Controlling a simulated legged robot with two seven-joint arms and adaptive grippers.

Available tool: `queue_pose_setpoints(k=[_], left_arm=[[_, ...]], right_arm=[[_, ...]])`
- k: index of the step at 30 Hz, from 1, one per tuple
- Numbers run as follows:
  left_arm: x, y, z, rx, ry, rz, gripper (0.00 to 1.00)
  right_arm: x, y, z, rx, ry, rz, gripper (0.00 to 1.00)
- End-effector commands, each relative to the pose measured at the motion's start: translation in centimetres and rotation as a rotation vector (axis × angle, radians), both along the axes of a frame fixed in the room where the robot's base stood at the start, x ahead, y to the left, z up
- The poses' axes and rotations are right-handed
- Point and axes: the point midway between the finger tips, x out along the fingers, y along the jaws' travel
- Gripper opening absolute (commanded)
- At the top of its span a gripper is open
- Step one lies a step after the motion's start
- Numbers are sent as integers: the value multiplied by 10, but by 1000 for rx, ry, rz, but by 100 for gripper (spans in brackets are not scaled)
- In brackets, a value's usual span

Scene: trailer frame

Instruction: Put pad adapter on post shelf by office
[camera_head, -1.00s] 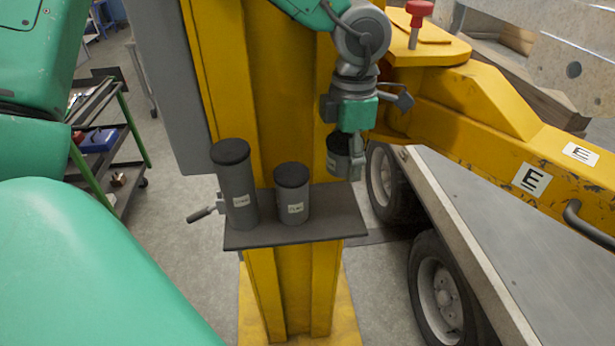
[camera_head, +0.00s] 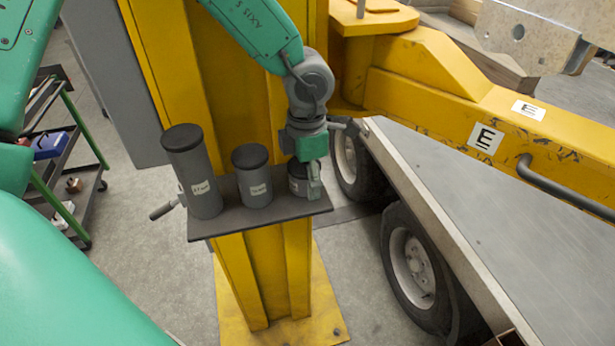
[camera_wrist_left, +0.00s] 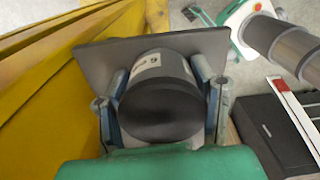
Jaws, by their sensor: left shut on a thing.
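The pad adapter (camera_head: 297,187), a short grey cylinder with a black top and a white label, is at the right end of the post shelf. My left gripper (camera_head: 308,185) is shut on it from above. In the left wrist view the adapter (camera_wrist_left: 160,105) stands between both fingers, with the shelf plate (camera_wrist_left: 98,62) behind it. The dark post shelf (camera_head: 262,213) is fixed to a yellow post. The adapter looks upright; I cannot tell whether its base touches the shelf. My right gripper is not in view.
A tall grey cylinder (camera_head: 195,175) and a medium one (camera_head: 253,178) stand on the shelf left of the adapter. The yellow trailer frame (camera_head: 440,85) and a wheel (camera_head: 412,262) are to the right. A tool cart (camera_head: 75,160) stands at the left.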

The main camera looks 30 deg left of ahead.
Motion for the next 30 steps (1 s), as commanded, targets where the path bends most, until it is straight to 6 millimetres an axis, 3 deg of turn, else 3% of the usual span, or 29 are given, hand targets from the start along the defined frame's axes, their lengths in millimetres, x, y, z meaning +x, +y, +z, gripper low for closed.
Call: queue_pose_setpoints(k=[5,6,7,20,30], left_arm=[[0,0,-1,0,0,0,3],[0,0,-1,1,1,0,63],[0,0,-1,1,1,0,73],[1,0,7,-2,-1,1,73],[2,1,76,-3,-4,1,73]], right_arm=[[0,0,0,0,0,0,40],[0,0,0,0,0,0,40],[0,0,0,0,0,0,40],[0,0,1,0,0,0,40],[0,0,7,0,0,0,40]])
